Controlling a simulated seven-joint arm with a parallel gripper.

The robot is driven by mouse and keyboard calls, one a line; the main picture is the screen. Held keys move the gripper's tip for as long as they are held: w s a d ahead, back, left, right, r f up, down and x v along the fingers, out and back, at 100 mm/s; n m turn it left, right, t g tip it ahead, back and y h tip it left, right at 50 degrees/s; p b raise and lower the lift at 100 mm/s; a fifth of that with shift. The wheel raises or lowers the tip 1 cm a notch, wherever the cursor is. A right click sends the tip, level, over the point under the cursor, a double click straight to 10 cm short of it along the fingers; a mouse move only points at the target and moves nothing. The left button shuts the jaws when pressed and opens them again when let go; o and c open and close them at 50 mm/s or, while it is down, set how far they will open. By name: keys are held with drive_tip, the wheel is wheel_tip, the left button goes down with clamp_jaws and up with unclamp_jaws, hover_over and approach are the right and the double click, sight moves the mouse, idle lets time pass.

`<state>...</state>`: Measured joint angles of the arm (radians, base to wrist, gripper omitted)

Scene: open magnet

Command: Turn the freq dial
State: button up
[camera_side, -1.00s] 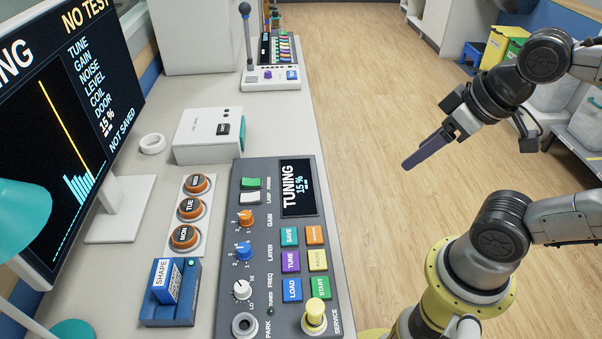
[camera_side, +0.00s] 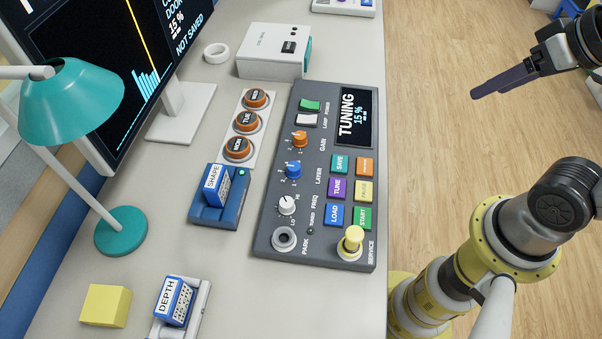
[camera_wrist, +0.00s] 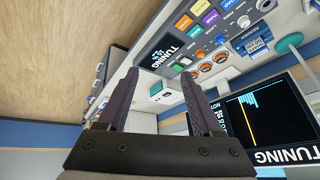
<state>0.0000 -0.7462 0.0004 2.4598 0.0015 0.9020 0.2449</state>
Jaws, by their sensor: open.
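The freq dial (camera_side: 287,205) is a white knob marked LO and HI on the grey control panel (camera_side: 268,222), below the blue layer dial (camera_side: 293,170) and the orange gain dial (camera_side: 299,139). The panel's screen (camera_side: 357,118) reads TUNING 15 %. My gripper (camera_side: 476,93) hangs over the floor to the right of the desk, well apart from the panel. In the wrist view its two dark fingers (camera_wrist: 160,92) are spread with nothing between them, and the panel shows beyond them near the top.
A yellow service knob (camera_side: 350,241) stands up at the panel's lower right. The blue SHAPE block (camera_side: 216,188) in its holder, three orange day knobs (camera_side: 246,121) and a teal lamp (camera_side: 75,100) lie left of the panel. A monitor (camera_side: 120,60) stands at the back left.

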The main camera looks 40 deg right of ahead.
drive_tip(key=w+a+r+m+y, duration=0.1)
drive_tip(key=w+a+r+m, duration=0.3)
drive_tip(key=w, duration=0.6)
drive_tip(key=n+g, duration=0.1)
drive_tip(key=g, duration=0.5)
hover_over(287, 202)
wheel_tip(287, 202, down, 17)
drive_tip(key=shift+h, duration=0.3)
wheel_tip(287, 202, down, 14)
drive_tip(key=shift+r, duration=0.1)
clamp_jaws()
